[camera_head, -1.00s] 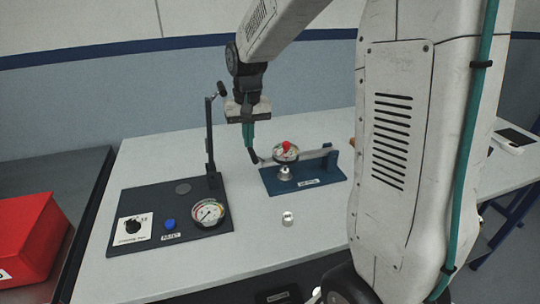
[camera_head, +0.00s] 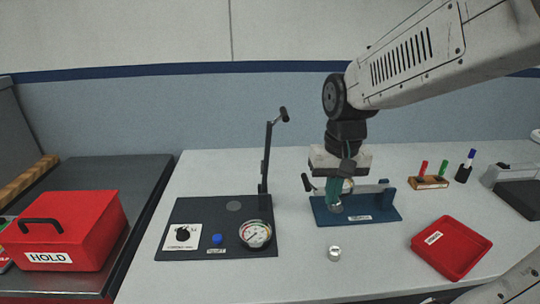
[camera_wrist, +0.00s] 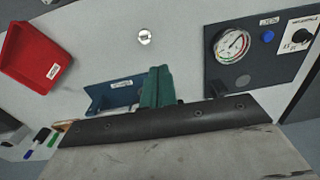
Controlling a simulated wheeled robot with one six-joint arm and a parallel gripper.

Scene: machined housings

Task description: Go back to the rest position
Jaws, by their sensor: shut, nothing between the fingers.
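My gripper (camera_head: 336,205) has green fingers, which also show in the wrist view (camera_wrist: 157,88), pressed together with nothing between them. In the head view it hangs pointing down in front of the blue fixture (camera_head: 385,215) and hides its middle, where a gauge edge shows behind the fingers. In the wrist view the blue fixture (camera_wrist: 118,92) lies just left of the fingers. I cannot tell the exact height of the fingertips above the table.
A dark panel (camera_head: 185,212) with lever, gauge (camera_head: 255,234) and blue button (camera_head: 217,239) is left. A small silver part (camera_head: 334,253) lies in front. A red tray (camera_head: 430,255) and pen holders stand right. A red HOLD box (camera_head: 95,235) sits on the left bench.

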